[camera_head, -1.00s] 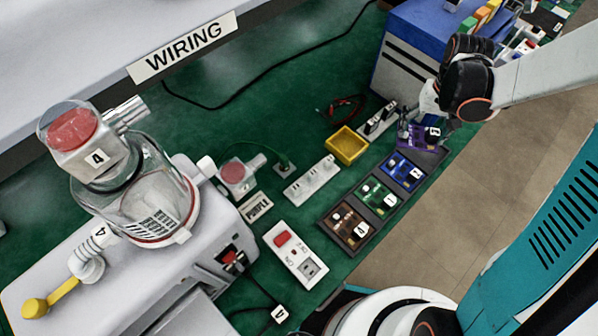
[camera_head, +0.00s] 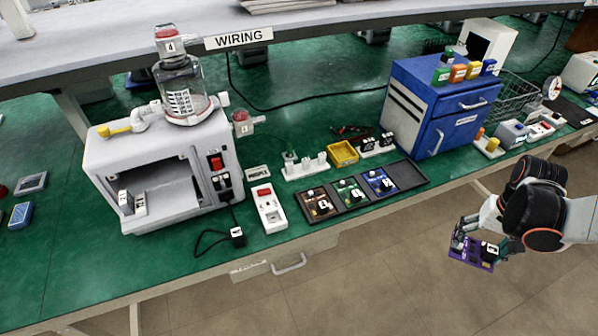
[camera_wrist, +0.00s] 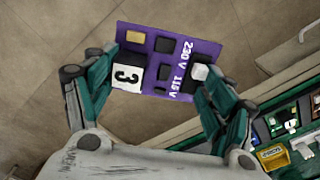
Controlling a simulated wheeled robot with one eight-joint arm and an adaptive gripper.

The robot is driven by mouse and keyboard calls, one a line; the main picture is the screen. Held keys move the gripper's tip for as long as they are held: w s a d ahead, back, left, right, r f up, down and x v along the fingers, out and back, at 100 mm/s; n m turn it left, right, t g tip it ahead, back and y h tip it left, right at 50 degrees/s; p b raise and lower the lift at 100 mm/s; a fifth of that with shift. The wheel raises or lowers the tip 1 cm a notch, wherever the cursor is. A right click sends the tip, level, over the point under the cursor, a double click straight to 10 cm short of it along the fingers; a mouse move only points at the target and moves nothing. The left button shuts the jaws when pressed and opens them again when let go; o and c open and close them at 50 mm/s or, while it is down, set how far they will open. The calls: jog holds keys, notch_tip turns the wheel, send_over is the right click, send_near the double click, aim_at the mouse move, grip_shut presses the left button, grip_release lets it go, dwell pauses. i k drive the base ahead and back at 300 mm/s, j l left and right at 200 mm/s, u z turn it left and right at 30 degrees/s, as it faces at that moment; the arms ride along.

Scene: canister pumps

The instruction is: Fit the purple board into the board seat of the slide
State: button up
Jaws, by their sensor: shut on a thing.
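The purple board (camera_head: 466,253) is held by my gripper (camera_head: 487,246) over the floor, in front of the bench edge. In the wrist view the purple board (camera_wrist: 190,48) lies between the two fingers of my gripper (camera_wrist: 158,78), which are shut on its sides. It bears a white "3" label, the print "230 V 115V", dark blocks and a gold part. The grey-white pump housing (camera_head: 125,160) stands at the left of the bench with an open bay in front. A small pale part (camera_head: 139,203) shows at the bay's left. I cannot make out the board seat.
A dark tray (camera_head: 408,174) holds brown, green and blue boards; its right compartment is empty. A blue cabinet (camera_head: 408,115), yellow bin (camera_head: 342,152) and white switch box (camera_head: 268,205) stand on the bench. Open floor lies before the bench.

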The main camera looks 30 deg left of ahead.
aim_at(171, 200)
jog(key=k+l+u, duration=0.1)
jog(key=u, duration=1.7)
